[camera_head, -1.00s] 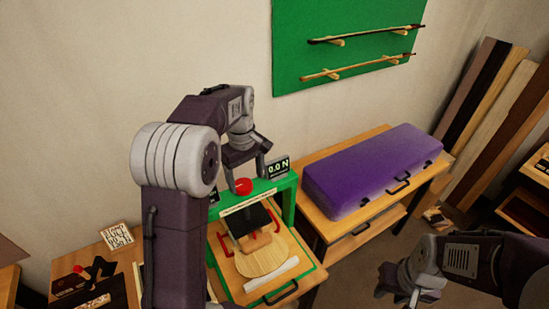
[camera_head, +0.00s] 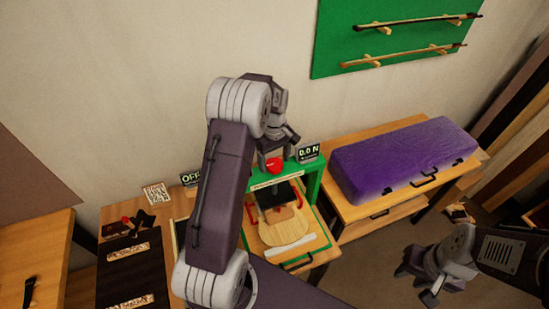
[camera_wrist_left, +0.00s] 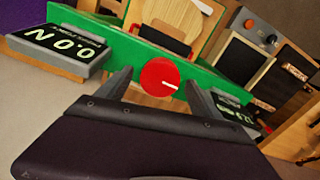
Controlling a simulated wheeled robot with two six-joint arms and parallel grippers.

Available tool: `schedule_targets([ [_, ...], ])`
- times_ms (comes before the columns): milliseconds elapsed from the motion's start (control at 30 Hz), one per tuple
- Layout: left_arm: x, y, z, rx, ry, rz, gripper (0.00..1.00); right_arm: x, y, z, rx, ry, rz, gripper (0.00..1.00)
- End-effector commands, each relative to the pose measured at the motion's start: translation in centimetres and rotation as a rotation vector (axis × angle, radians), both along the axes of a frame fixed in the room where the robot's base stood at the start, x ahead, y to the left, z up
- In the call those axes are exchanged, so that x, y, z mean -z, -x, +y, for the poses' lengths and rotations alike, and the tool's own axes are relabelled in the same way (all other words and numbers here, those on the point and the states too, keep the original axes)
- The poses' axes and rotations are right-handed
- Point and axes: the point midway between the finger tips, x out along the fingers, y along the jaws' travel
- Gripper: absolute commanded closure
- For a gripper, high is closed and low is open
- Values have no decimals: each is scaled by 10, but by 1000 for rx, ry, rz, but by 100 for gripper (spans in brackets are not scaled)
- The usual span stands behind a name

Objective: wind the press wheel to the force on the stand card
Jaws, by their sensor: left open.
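The red press wheel (camera_head: 274,165) sits on top of the green press frame (camera_head: 313,182), over a dark plate and a pale wooden piece. My left gripper (camera_head: 278,147) is open above the wheel. In the left wrist view the wheel (camera_wrist_left: 160,77), with a white mark, shows between the spread fingertips (camera_wrist_left: 160,92). The force display (camera_head: 308,152) reads 0.0 N, also in the left wrist view (camera_wrist_left: 60,45). A white card with writing (camera_head: 156,194) stands at the left; its text is too small to read. My right gripper (camera_head: 425,282) hangs at the lower right; its jaws are unclear.
A second display (camera_head: 190,177) reads OFF. A purple case (camera_head: 405,158) lies on the table right of the press. A dark mat (camera_head: 130,265) with labels lies at the left. Bows hang on the green wall board (camera_head: 390,40). Floor shows at lower right.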

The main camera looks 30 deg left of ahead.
Motion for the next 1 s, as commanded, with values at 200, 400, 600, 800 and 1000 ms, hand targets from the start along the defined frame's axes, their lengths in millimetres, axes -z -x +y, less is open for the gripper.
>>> schedule_targets([
  [200, 3, 0, 0, 0, 0, 1, 25, 0, 0, 0, 0, 0, 0, 67],
  [400, 3, 0, 0, 0, 0, 0, 66, 0, 0, 0, 0, 0, 0, 67],
  [600, 3, 0, 0, 3, 0, 0, 87, 0, 0, 0, 0, 0, 0, 67],
  [800, 2, 0, 0, 51, 0, 0, 87, -1, 0, 0, 0, 0, 0, 67],
  [1000, 2, 0, 0, 177, 0, -1, 87, -1, 0, 0, 0, 0, 0, 67],
])
